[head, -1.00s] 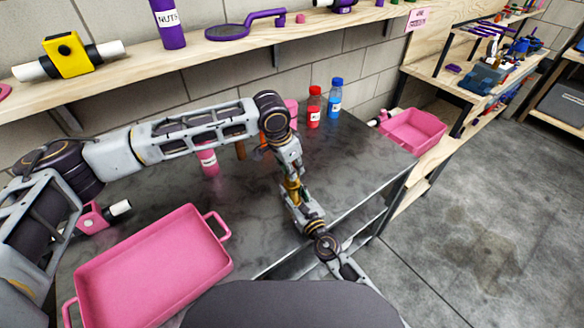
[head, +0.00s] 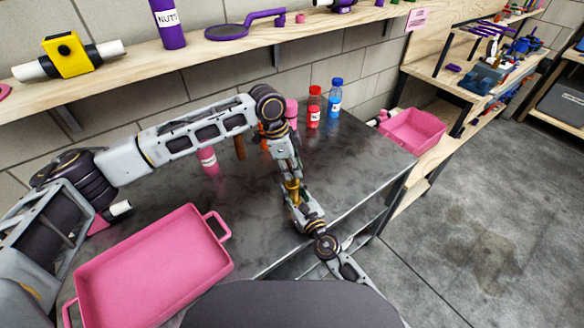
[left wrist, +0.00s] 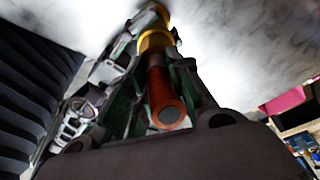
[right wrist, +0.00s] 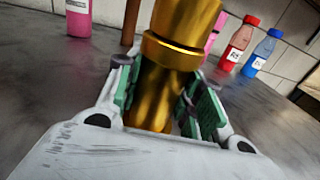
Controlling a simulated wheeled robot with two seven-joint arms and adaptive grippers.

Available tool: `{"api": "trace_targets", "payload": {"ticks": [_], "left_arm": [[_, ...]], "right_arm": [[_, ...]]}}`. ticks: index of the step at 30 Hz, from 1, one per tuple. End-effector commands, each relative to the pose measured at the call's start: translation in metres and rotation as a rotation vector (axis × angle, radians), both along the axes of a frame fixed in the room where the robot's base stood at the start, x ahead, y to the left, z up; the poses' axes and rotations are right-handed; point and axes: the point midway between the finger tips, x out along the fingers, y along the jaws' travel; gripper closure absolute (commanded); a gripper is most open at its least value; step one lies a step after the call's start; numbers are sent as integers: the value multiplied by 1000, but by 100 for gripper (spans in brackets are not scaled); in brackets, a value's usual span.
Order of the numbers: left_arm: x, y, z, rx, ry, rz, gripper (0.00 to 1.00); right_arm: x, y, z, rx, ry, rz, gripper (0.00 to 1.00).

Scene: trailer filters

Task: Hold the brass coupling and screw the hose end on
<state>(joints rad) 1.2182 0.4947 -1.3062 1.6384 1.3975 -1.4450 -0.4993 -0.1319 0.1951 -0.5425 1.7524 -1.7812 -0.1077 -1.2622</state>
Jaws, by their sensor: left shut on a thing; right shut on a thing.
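My left gripper (head: 289,172) reaches down from above and is shut on the hose end, an orange-brown cylinder (left wrist: 164,95) with a dark core, seen between its fingers in the left wrist view. My right gripper (head: 300,208) comes up from below and is shut on the brass coupling (head: 292,189). In the right wrist view the coupling (right wrist: 157,95) stands lengthwise between the green-padded fingers, with a wider brass collar above. Brass also shows beyond the hose end in the left wrist view (left wrist: 155,42). The two parts are in line and seem to meet; the threads are hidden.
A pink tray (head: 222,222) lies on the dark bench (head: 375,160) at the left. Pink (head: 208,163), red (head: 314,108) and blue (head: 334,98) bottles and a brown post (head: 240,148) stand behind my grippers. A wooden shelf (head: 215,55) runs above. A pink bin (head: 415,132) sits at right.

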Motion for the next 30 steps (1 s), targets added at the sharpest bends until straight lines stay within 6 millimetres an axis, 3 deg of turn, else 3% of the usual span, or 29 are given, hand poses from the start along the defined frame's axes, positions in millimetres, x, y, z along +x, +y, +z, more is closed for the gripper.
{"api": "trace_targets", "payload": {"ticks": [28, 30], "left_arm": [[4, 2, 0, 3, -4, -681, 100], [4, 3, 0, 3, -6, -672, 100]], "right_arm": [[-1, 0, 0, 1, 2, 0, 100], [-1, 0, 0, 1, 2, 0, 100]]}}
